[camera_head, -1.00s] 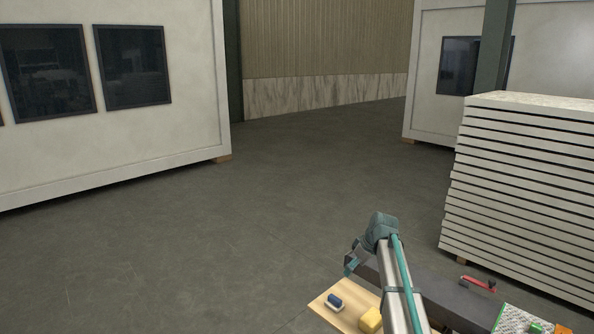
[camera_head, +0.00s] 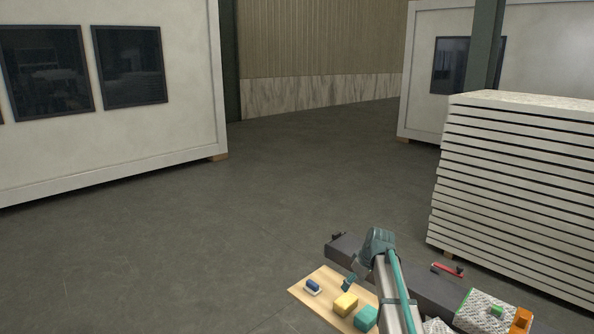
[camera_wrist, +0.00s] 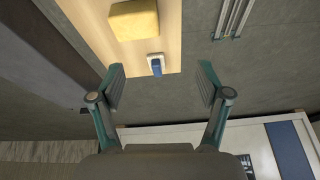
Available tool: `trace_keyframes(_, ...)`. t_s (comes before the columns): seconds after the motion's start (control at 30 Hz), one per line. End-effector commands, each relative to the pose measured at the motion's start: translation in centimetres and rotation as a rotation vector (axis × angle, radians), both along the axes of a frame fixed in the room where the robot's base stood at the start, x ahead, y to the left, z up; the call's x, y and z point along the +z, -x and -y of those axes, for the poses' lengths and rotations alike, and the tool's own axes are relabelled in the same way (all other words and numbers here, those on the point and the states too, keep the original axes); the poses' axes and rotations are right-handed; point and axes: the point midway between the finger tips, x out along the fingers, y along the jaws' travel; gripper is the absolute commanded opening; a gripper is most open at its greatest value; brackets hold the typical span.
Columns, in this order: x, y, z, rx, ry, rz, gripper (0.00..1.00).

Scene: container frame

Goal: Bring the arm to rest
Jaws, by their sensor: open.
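My gripper shows at the bottom of the wrist view (camera_wrist: 161,84), its two fingers wide apart with nothing between them. In the head view my gripper (camera_head: 349,283) hangs at the end of the arm, above or beside a light wooden board (camera_head: 325,280). I cannot tell its exact height there. On the board are a small blue and white item (camera_head: 312,287), a yellow block (camera_head: 345,304) and a teal block (camera_head: 366,318). The yellow block (camera_wrist: 134,19) and the blue and white item (camera_wrist: 156,65) also show in the wrist view, ahead of the fingers.
A speckled tray (camera_head: 472,311) holds a green item, beside an orange block (camera_head: 521,321). Stacked white panels (camera_head: 515,190) stand at right. The floor (camera_head: 180,240) is open at left.

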Motion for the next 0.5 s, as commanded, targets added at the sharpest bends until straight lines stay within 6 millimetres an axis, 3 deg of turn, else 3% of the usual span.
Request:
trace_keyframes(0.27,-6.5,7.1,-1.2,-0.145,0.017,-0.094,0.76)
trace_keyframes(0.37,-9.4,10.9,-1.7,-0.221,0.029,-0.139,0.76)
trace_keyframes(0.5,-14.1,18.4,-2.4,-0.364,0.061,-0.215,0.76)
